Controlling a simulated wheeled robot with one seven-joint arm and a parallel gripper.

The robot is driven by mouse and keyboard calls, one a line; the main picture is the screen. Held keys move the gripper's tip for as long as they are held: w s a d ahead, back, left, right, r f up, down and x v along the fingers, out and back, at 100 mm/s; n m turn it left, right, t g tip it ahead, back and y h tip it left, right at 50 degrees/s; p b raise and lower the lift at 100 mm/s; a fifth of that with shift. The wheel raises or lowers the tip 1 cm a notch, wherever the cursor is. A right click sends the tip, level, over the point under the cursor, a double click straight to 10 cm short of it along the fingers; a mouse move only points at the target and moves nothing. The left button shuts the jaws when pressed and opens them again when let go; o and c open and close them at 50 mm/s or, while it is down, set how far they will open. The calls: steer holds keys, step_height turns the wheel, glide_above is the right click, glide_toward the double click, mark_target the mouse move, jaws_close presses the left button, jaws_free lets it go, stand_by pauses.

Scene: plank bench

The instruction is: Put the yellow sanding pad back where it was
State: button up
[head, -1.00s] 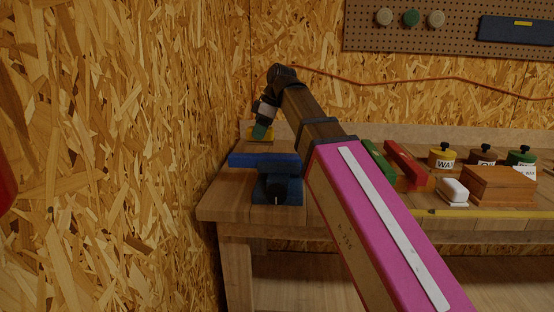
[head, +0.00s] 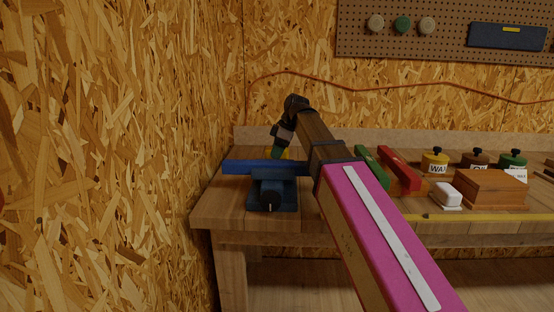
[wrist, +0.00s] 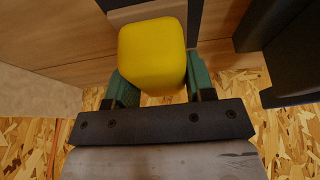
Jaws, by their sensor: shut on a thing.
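The yellow sanding pad (wrist: 152,55) is between the two green fingers of my gripper (wrist: 155,88) in the wrist view, and they are shut on it. In the head view my gripper (head: 277,153) points down just behind the blue vise (head: 271,190). In the wrist view a dark-edged piece with a wooden face (wrist: 148,12) lies beyond the pad. I cannot tell whether the pad touches it.
The vise is close to my gripper; a dark body (wrist: 290,45) shows at the right of the wrist view. The wall is close on the left.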

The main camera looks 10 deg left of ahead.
steer(key=shift+f, duration=1.45)
steer(key=shift+f, duration=0.15)
steer(key=o, duration=0.9)
steer(key=v, duration=1.1)
steer(key=shift+a, duration=0.1)
steer(key=shift+d+r, duration=0.25)
steer(key=shift+r, duration=0.4)
